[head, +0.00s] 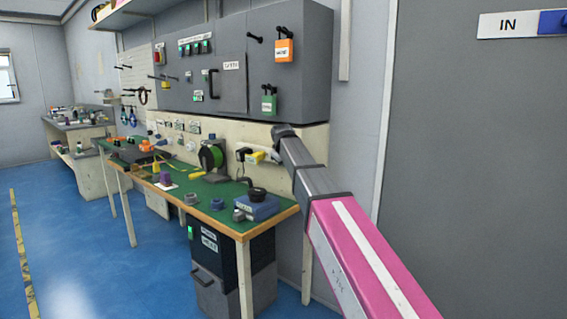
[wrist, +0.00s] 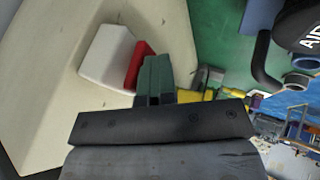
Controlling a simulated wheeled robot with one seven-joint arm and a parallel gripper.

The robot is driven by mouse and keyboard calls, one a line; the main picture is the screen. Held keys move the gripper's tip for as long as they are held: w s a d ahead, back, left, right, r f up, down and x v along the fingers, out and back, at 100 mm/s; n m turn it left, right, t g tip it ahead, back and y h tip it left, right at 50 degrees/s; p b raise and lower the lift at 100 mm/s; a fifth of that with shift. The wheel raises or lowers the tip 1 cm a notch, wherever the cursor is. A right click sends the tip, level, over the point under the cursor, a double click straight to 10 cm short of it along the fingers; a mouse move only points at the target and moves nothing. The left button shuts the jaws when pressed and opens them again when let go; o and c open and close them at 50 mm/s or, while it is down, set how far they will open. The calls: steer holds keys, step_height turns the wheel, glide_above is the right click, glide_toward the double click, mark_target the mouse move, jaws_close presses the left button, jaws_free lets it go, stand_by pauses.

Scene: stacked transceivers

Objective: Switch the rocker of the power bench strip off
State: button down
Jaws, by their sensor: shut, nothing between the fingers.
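In the wrist view, a white block-shaped fitting (wrist: 107,56) stands out from a cream panel, with a red part (wrist: 139,64) at its right side that looks like the rocker. My gripper (wrist: 156,64) is shut and empty. Its dark grey-green fingertips are right beside the red part; I cannot tell whether they touch it. The fingers cover part of the red part's lower right side, and its tilt cannot be read. In the head view my arm reaches to the wall behind the bench, and the gripper and red part cannot be made out there.
Grey cabinets (head: 287,95) with orange and green tags hang above. Yellow items (wrist: 226,118) lie close right of my fingers. Blue floor is clear at left.

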steer(key=shift+r, duration=0.85)
steer(key=shift+w, duration=0.1)
steer(key=s+a+f+v, duration=0.1)
steer(key=a+v, duration=0.1)
steer(key=v, duration=1)
steer(key=shift+s+r, duration=0.15)
steer(key=shift+s, duration=0.2)
